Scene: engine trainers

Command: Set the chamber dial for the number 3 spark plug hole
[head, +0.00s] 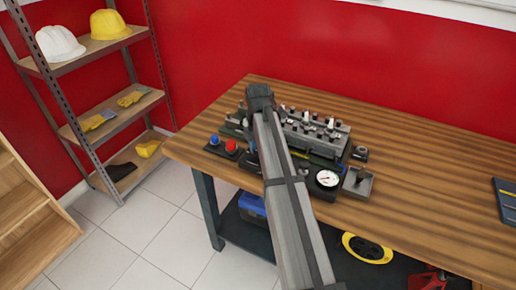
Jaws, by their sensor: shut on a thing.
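The engine trainer (343,134) is a grey block on the wooden bench, with several dark and light plugs or knobs along its top. A round white-faced gauge (327,178) is at its front, right of my arm. My arm runs up from the bottom and covers the trainer's left middle. The chamber dial and the number 3 hole cannot be told apart here.
Left of the trainer is a small panel with a blue knob (214,140) and a red knob (231,146). A dark blue item (506,199) lies far right. The bench between is clear. A shelf (108,107) stands left.

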